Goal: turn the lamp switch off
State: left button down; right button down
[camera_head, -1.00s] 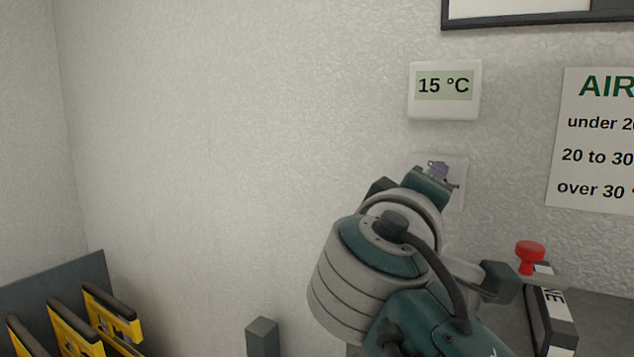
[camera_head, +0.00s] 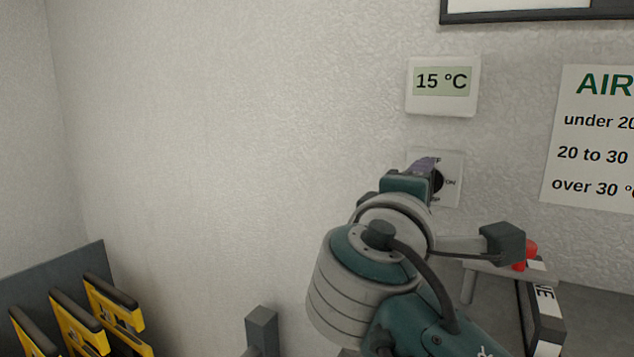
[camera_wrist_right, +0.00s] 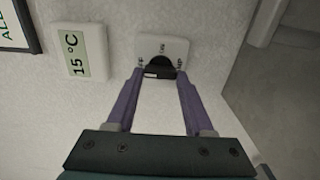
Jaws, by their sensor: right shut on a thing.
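The lamp switch is a white wall plate (camera_head: 452,196) with a round black knob (camera_head: 438,181) below the temperature display. The wrist view also shows the plate (camera_wrist_right: 176,43) and the dark knob (camera_wrist_right: 160,70). My right gripper (camera_head: 426,164) is at the plate, its purple fingers on either side of the knob. In the wrist view the right gripper (camera_wrist_right: 160,74) is shut on the knob. My arm hides the plate's lower left. My left gripper is not in view.
A white display (camera_head: 442,83) reading 15 °C hangs just above the switch. An "AIR" notice (camera_head: 592,135) is to the right. A red knob (camera_head: 530,252) is partly behind my arm, near a grey surface (camera_head: 600,310). Yellow-and-black items (camera_head: 75,320) stand at lower left.

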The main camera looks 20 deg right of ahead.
jog(key=shift+f, duration=0.15)
jog(key=shift+c, duration=1.4)
grip_release()
jog(key=v, duration=1)
